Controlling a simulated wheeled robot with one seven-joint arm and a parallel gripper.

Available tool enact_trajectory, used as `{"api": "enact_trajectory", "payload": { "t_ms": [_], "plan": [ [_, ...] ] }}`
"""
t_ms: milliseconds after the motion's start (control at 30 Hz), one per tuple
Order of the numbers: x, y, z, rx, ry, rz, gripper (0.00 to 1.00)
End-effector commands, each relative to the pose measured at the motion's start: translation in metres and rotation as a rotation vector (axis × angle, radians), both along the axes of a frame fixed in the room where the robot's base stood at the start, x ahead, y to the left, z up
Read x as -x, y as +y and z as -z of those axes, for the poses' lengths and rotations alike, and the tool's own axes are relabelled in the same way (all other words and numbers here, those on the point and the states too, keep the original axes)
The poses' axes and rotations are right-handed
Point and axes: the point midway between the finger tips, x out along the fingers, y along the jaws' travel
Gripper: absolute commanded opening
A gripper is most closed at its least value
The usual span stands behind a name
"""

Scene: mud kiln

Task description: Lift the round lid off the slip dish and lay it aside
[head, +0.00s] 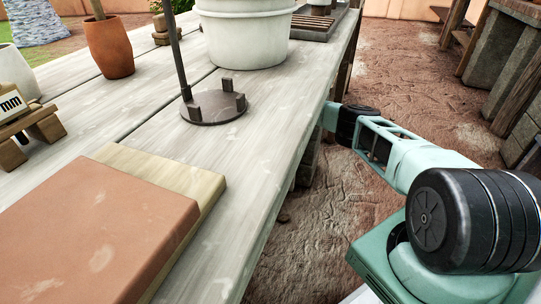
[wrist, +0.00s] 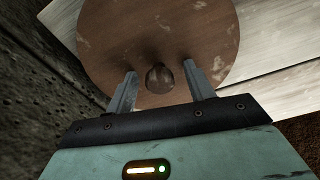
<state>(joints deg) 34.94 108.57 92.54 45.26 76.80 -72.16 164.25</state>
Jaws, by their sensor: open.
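The round lid (wrist: 205,35) is a wide brown disc with pale scuffs and fills the upper middle of the wrist view. Its dark round knob (wrist: 159,79) stands near the lid's lower part. My gripper (wrist: 160,68) is open, with one finger on each side of the knob and a gap showing on both sides. The slip dish is not visible in the wrist view, where the lid fills that area. In the head view my arm reaches down past the table's right edge, and neither my gripper nor the lid can be seen.
Pale boards (wrist: 270,75) lie right of the lid, and a dark pitted surface (wrist: 40,110) is at left. On the long table (head: 150,145) are a terracotta slab (head: 90,230), a metal disc with a rod (head: 214,108), a white tub (head: 245,40) and a clay pot (head: 109,48).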

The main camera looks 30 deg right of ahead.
Motion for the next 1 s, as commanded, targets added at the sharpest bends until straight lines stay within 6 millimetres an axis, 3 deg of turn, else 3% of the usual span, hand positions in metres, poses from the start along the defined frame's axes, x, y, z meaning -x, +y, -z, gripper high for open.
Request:
{"api": "enact_trajectory", "payload": {
  "t_ms": [200,333,367,733,1000],
  "plan": [
    [0.000,0.000,-0.001,0.000,-0.001,0.000,0.50],
    [0.000,0.000,-0.001,0.000,-0.001,0.000,0.14],
    [0.000,0.000,-0.001,0.000,-0.001,0.000,0.10],
    [-0.001,-0.001,-0.009,0.001,-0.003,-0.001,0.10],
    [-0.001,-0.001,-0.061,0.001,-0.004,-0.001,0.10]
  ]
}}
